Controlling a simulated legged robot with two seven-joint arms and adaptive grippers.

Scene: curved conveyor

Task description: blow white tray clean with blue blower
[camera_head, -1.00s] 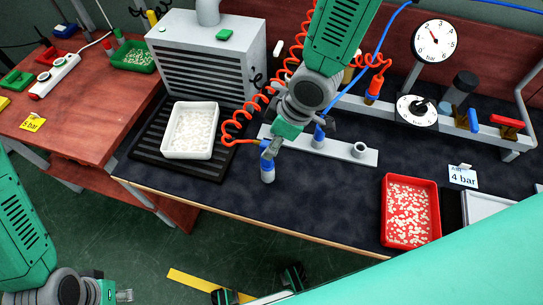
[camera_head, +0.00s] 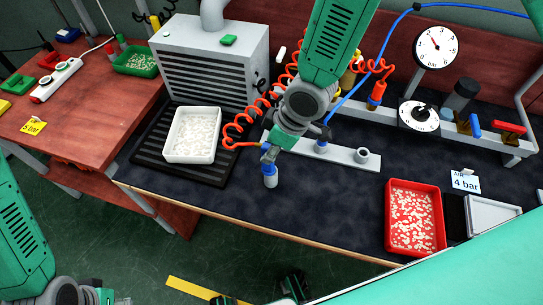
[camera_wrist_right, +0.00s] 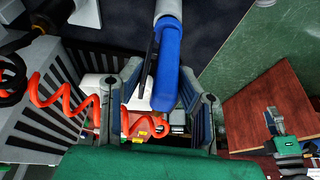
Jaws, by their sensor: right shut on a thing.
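The white tray (camera_head: 176,154) stands on the black slatted grate, with many pale bits spread over its floor. The blue blower (camera_head: 269,171) has a grey nozzle that points down, and an orange coiled hose runs to it. My right gripper (camera_head: 271,152) is shut on the blower, to the right of the tray and above the bench's front part. In the right wrist view, the blower (camera_wrist_right: 167,75) sits between the two fingers (camera_wrist_right: 158,108). My left gripper (camera_head: 112,299) is at the lower left edge, mostly cut off, so its jaws cannot be judged.
A grey louvred box (camera_head: 205,62) stands behind the tray. A red tray (camera_head: 439,235) with pale bits and an empty grey tray (camera_head: 491,212) are at the right. A rail with blower stations (camera_head: 330,153) lies behind the gripper. The dark bench front is clear.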

